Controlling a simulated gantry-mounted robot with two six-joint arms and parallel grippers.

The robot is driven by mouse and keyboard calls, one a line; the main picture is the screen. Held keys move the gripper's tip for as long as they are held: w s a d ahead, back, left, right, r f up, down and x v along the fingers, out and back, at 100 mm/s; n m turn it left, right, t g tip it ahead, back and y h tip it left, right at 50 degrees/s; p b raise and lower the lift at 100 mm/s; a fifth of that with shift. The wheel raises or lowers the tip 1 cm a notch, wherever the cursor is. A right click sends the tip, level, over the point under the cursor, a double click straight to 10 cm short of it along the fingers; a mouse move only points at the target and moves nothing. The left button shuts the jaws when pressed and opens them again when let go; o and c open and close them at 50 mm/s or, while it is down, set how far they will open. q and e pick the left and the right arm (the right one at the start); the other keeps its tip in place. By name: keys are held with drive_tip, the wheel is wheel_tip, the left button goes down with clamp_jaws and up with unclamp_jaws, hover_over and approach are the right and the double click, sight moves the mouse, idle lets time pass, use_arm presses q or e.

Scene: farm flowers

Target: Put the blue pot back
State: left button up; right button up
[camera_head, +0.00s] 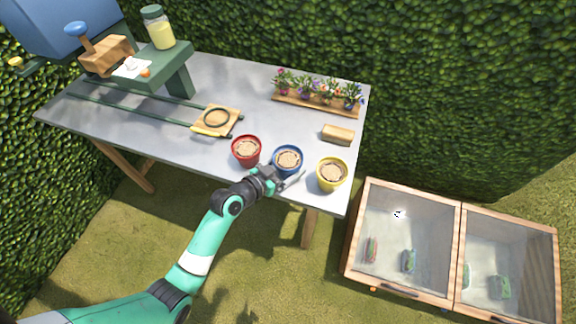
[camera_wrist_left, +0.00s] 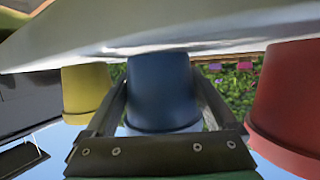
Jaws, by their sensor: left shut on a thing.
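The blue pot (camera_head: 288,160), filled with brown soil, stands upright near the table's front edge. It is between the red pot (camera_head: 246,151) and the yellow pot (camera_head: 332,174). My left gripper (camera_head: 284,181) reaches in from the front and is shut on the blue pot. In the left wrist view, which looks upside down, the blue pot (camera_wrist_left: 163,90) is between the two fingers of the gripper (camera_wrist_left: 160,82). The red pot (camera_wrist_left: 290,100) and yellow pot (camera_wrist_left: 86,90) flank it there. Whether the blue pot's base touches the table is hard to tell.
A wooden strip with several flowers (camera_head: 318,107) and a small wooden block (camera_head: 338,134) lie behind the pots. A wooden plate with a ring (camera_head: 216,119) sits left on rails. Glass-topped boxes (camera_head: 400,240) stand right of the table (camera_head: 180,142).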

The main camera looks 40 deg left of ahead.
use_arm(q)
drive_tip(key=o, duration=1.3)
drive_tip(key=shift+o, duration=0.2)
drive_tip(key=shift+s+r+p, duration=0.2)
drive_tip(key=shift+r+p, duration=0.05)
drive_tip(key=shift+p, duration=0.15)
drive_tip(key=p+v, duration=0.3)
drive_tip(key=v, duration=0.8)
drive_tip(key=shift+s, duration=0.3)
